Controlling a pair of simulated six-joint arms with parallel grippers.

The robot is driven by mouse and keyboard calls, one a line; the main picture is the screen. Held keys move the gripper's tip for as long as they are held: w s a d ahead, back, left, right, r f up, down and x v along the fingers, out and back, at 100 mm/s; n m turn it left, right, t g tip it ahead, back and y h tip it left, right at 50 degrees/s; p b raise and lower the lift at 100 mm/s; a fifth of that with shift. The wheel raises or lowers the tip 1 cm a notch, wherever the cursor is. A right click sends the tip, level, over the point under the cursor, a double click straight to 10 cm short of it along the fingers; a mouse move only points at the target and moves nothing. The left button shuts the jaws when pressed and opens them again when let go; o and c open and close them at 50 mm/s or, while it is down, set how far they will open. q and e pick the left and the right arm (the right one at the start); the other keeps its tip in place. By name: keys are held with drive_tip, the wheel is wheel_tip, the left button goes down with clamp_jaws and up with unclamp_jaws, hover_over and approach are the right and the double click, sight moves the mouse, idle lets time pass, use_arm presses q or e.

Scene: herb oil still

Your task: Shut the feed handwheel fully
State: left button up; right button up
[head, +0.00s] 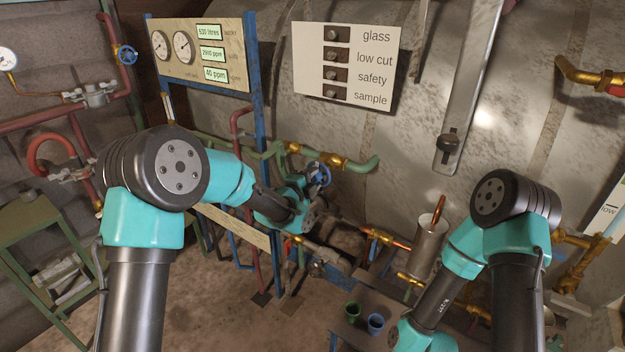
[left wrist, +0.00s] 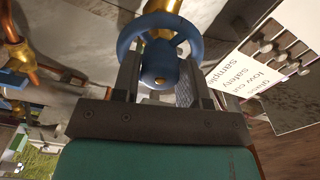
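A blue handwheel (head: 319,174) sits on the green and brass pipework at the middle of the head view. No label on it is readable, so I cannot tell from a marking that it is the feed handwheel. My left gripper (head: 304,196) is at this wheel. In the left wrist view, the blue wheel (left wrist: 160,72) shows its hub between the fingers of my left gripper (left wrist: 159,76), with a finger close against each side and no clear gap. The wheel's rim curves beyond the fingertips.
Another blue handwheel (head: 127,54) is on red pipes at upper left. A gauge panel (head: 200,54) and a label board (head: 346,62) stand behind. A metal cylinder (head: 428,250), green cup (head: 352,311) and blue cup (head: 376,323) are between the arms. Pipes crowd the left gripper.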

use_arm(q)
drive_tip(key=o, duration=0.4)
drive_tip(key=v, duration=1.7)
drive_tip(key=shift+a, duration=0.25)
drive_tip(key=shift+s, duration=0.1)
